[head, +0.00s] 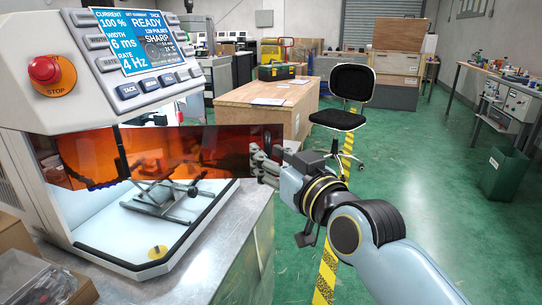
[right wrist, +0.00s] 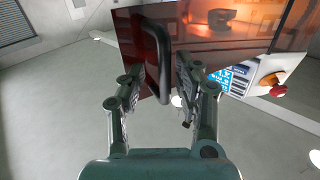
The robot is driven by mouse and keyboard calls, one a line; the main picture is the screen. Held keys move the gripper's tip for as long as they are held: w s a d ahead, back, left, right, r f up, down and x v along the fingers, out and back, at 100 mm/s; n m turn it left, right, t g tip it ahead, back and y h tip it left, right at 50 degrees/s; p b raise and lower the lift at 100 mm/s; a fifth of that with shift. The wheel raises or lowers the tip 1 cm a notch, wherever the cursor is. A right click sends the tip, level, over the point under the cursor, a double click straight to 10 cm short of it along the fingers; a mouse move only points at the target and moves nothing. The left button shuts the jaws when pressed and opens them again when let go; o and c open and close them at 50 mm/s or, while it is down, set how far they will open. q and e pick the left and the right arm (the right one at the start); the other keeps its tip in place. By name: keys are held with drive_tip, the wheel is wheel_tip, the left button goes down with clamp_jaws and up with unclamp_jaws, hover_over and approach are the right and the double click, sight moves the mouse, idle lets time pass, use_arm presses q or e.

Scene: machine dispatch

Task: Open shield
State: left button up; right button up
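The shield (head: 215,145) is a see-through orange panel across the upper front of the white machine's chamber. Its right end sticks out past the housing, and the lower part of the chamber shows uncovered below it. In the right wrist view the shield (right wrist: 230,30) fills the top, with a dark loop handle (right wrist: 165,60) on it. My right gripper (head: 263,165) is at the shield's right end. In the wrist view my right gripper (right wrist: 157,85) has its fingers apart on either side of the handle; firm contact does not show. My left gripper is out of view.
The machine has a screen reading READY (head: 150,38) and a red stop button (head: 44,70). A metal fixture (head: 165,200) stands inside the chamber. A wooden bench (head: 262,108) and a black chair (head: 345,95) stand behind.

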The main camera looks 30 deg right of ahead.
drive_tip(key=shift+w+a, duration=0.1)
drive_tip(key=shift+a, duration=0.15)
drive_tip(key=shift+a+r, duration=0.15)
drive_tip(key=shift+a, duration=0.1)
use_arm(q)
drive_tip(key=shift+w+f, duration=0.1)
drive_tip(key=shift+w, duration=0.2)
use_arm(e)
drive_tip(key=s, duration=1.2)
drive_tip(key=shift+s+d, duration=0.15)
drive_tip(key=shift+d, duration=0.2)
